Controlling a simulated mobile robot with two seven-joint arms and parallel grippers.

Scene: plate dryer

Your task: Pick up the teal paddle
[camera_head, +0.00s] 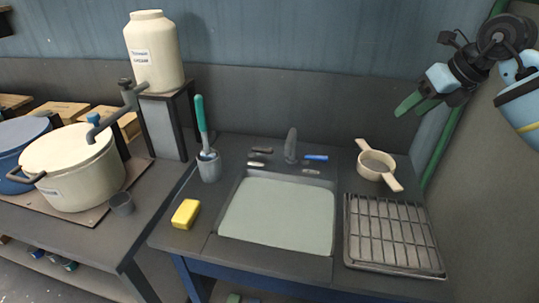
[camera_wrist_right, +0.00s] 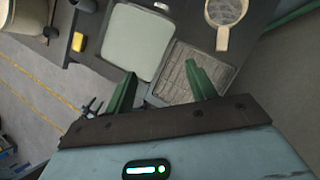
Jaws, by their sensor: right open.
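The teal paddle (camera_head: 201,118) stands nearly upright in a small grey cup (camera_head: 209,168) on the dark counter, left of the sink, in the head view. Its teal handle points up; its lower end is hidden in the cup. My right gripper (camera_head: 416,104) is raised high at the upper right, far from the paddle. Its green fingers are apart and empty in the right wrist view (camera_wrist_right: 162,88). I cannot make out the paddle in the wrist view. My left gripper is not in view.
A yellow sponge (camera_head: 185,214) lies in front of the cup. The pale sink basin (camera_head: 278,212), a faucet (camera_head: 291,146), a strainer (camera_head: 377,165) and a drying rack (camera_head: 393,233) lie to the right. A large pot (camera_head: 73,170) and a tall dispenser (camera_head: 155,55) stand left.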

